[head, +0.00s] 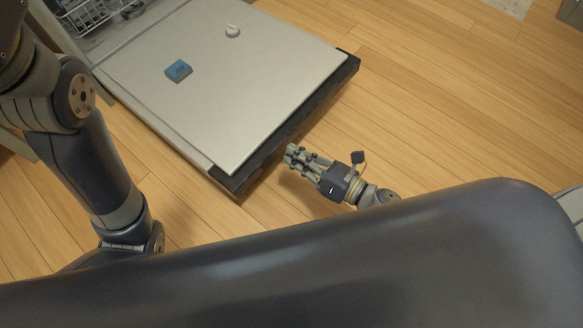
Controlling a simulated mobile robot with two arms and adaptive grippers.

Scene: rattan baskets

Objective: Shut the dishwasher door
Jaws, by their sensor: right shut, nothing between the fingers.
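The dishwasher door (240,90) lies open and flat, low over the floor, with its pale inner face up and a dark front edge. My right gripper (291,155) is shut and empty, close to the door's front edge near its middle. I cannot tell whether it touches the edge. My left arm comes in at the left, but its gripper is out of view. Part of the dishwasher's inside with a wire rack (85,18) shows at the top left.
The wooden floor (440,110) to the right of the door is clear. A pale mat or tile corner (510,6) shows at the top right.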

